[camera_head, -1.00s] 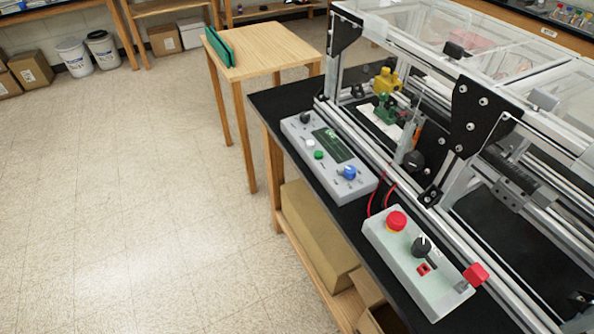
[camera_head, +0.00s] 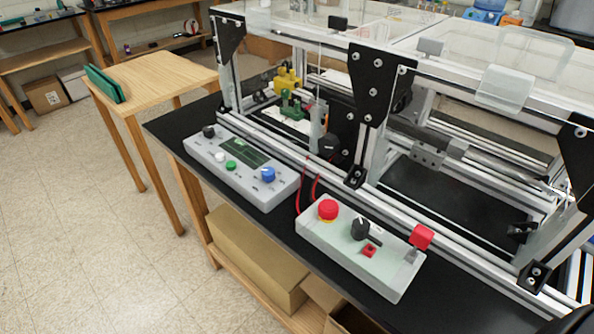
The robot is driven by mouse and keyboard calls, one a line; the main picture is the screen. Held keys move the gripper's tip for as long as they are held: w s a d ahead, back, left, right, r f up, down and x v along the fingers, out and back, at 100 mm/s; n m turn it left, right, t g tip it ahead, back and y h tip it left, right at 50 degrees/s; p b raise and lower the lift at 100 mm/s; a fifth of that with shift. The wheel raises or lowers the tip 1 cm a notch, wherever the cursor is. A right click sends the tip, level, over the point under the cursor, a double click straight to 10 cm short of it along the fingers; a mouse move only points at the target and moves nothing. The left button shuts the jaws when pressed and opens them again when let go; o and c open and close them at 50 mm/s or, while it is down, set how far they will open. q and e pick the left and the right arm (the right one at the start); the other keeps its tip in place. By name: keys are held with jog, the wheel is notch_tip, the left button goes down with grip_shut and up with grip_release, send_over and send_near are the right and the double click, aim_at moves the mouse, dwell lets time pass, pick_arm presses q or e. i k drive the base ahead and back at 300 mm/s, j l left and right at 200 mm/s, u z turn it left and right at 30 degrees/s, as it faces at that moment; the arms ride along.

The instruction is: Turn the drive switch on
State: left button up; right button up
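A pale grey-green control box (camera_head: 335,243) lies on the black bench top in front of the extrusion frame. It carries a red mushroom button (camera_head: 327,209), a black rotary knob (camera_head: 360,230) with a pointer, and a small red switch (camera_head: 369,250). Neither of my grippers is in view.
A second grey control box (camera_head: 266,199) with a green display, a blue knob (camera_head: 268,174) and buttons lies to the left. The aluminium extrusion frame (camera_head: 400,203) rises behind both boxes. A wooden table (camera_head: 160,80) with green boards stands beyond the bench. Floor at left is clear.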

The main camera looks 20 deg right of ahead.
aim_at(360, 228)
jog(key=l+z, duration=0.2)
jog(key=z, duration=1.05)
